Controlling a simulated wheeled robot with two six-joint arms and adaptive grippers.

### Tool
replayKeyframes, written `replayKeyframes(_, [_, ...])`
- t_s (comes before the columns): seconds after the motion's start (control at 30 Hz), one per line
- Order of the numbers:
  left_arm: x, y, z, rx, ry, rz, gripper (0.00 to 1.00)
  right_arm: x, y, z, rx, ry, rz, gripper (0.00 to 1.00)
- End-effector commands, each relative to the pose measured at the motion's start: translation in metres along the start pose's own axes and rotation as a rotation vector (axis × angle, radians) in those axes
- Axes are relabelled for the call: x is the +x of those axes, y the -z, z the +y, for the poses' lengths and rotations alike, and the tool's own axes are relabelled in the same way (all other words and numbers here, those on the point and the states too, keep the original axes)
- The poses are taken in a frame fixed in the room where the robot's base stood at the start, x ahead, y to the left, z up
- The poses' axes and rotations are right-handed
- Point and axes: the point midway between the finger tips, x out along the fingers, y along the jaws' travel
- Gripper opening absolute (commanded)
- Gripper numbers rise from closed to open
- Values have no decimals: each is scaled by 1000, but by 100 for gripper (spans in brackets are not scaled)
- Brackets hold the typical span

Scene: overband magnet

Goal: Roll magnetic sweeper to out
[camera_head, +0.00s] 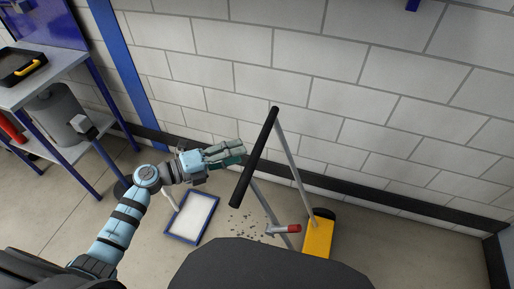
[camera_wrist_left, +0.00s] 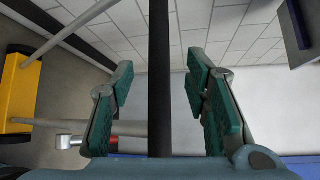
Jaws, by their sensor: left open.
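The magnetic sweeper stands by the wall, with a yellow base (camera_head: 318,239), grey tubes and a black handle bar (camera_head: 256,155). A red-tipped lever (camera_head: 290,229) sits low on its frame. My left gripper (camera_head: 243,152) is open and empty, its fingertips just left of the bar. In the left wrist view the bar (camera_wrist_left: 160,60) runs lengthwise through the gap between the green-padded fingers (camera_wrist_left: 158,85); I see no contact. The yellow base (camera_wrist_left: 18,92) and red lever (camera_wrist_left: 98,141) also show there. My right gripper is out of view.
A white tray with a blue rim (camera_head: 216,205) lies on the floor left of the sweeper. Dark bits (camera_head: 246,222) are scattered between them. A workbench (camera_head: 45,78) with a black case (camera_head: 20,66) stands at left. The brick wall (camera_head: 340,90) is close behind.

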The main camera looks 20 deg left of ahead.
Motion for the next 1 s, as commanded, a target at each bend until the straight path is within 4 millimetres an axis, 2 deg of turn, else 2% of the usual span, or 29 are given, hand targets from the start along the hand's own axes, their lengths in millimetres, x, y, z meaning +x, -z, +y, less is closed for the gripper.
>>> replayKeyframes(0.1, [32,0,0,-4,4,-2,43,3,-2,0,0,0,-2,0])
replayKeyframes(0.3, [67,0,1,-4,1,-2,43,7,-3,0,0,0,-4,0])
replayKeyframes(0.43, [75,0,1,-3,0,-1,43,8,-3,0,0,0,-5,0])
replayKeyframes(0.67, [75,0,1,-4,-1,-2,43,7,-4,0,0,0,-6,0])
replayKeyframes(0.93, [75,0,1,-4,-1,-2,0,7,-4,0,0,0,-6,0])
replayKeyframes(1.0, [75,0,1,-4,-1,-2,0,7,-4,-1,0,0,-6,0])
